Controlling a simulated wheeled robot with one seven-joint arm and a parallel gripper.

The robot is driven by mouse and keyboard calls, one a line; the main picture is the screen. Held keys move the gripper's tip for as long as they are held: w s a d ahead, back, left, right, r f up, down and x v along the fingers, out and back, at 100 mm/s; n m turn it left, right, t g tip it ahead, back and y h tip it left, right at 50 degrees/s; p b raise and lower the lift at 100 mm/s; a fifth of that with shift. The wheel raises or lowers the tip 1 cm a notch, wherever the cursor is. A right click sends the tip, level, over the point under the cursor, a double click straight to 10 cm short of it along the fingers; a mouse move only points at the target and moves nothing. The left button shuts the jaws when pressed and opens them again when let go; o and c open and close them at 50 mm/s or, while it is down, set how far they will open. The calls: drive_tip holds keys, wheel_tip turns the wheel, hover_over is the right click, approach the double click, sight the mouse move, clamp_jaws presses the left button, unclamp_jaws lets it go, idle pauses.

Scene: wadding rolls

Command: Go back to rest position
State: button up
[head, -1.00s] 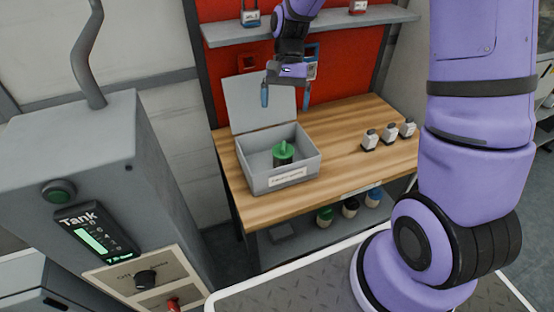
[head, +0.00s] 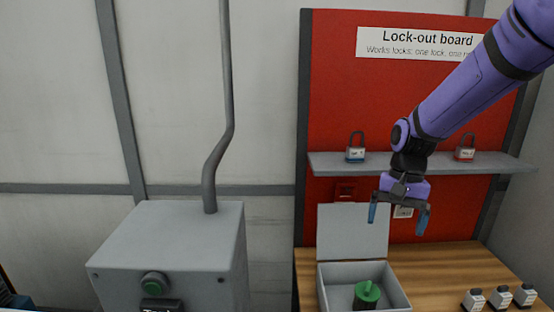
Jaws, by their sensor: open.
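My gripper (head: 398,215) hangs from the purple arm with its two blue-tipped fingers apart and nothing between them. It is in front of the red lock-out board (head: 345,100), above the open grey box. The grey box (head: 335,292) stands on the wooden table with its lid (head: 345,232) raised at the back. A green-topped item (head: 367,293) sits inside the box, apart from the gripper.
A shelf (head: 400,163) on the board holds a blue padlock (head: 355,150) and a red padlock (head: 465,150). A grey tank cabinet (head: 170,250) with a pipe (head: 215,160) stands at left.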

drive_tip(key=s+d+r+n+t, duration=0.2)
drive_tip(key=s+r+t, duration=0.1)
drive_tip(key=s+r, duration=0.4)
drive_tip(key=s+d+r+n+t+h, duration=0.1)
drive_tip(key=s+r+t, duration=0.3)
drive_tip(key=s, duration=0.9)
wheel_tip(320, 180, up, 3)
drive_tip(key=shift+s+d+r+n+t, duration=0.1)
drive_tip(key=shift+s+d+n+t, duration=0.35)
drive_tip(key=shift+n, duration=0.45)
